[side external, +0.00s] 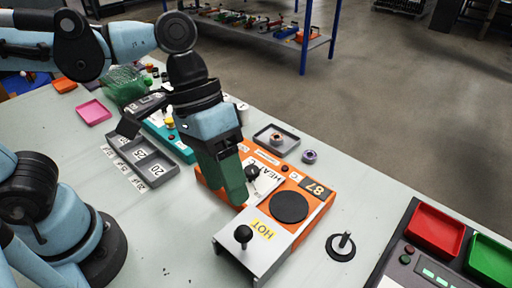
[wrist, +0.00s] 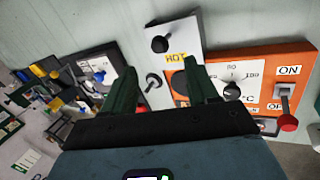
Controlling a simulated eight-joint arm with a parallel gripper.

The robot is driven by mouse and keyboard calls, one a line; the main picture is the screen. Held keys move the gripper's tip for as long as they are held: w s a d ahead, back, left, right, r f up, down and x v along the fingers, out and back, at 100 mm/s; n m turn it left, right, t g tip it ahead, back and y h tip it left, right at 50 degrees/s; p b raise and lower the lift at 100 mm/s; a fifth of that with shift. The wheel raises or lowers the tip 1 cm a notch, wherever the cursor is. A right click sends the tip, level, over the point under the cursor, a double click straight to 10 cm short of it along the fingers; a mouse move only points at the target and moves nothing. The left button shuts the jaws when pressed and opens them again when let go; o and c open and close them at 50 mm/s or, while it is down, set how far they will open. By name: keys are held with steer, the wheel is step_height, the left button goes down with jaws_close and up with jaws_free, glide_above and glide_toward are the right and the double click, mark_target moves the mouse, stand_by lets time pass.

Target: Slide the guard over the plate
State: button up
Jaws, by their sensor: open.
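The guard (side external: 272,240) is a pale metal sheet with a black knob (side external: 243,234) and a yellow HOT label. It sits at the near end of an orange heater box (side external: 318,207), beside the round black plate (side external: 290,207), which shows uncovered. In the wrist view the guard (wrist: 182,32) is at top centre, and the plate (wrist: 179,82) is partly hidden by a finger. My gripper (side external: 236,198) has green fingers pointing down over the heater's left part, apart from the guard. In the wrist view my gripper (wrist: 158,72) is open, with nothing between its fingers.
A black disc with an upright metal lever (side external: 341,246) stands right of the heater. A dark panel with a red tray (side external: 435,231) and a green tray (side external: 490,262) is at right. A grey compartment tray (side external: 150,161) lies left; bare table lies in front of it.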

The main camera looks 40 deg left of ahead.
mark_target(241, 227)
steer(key=shift+x, duration=5.1)
jaws_close()
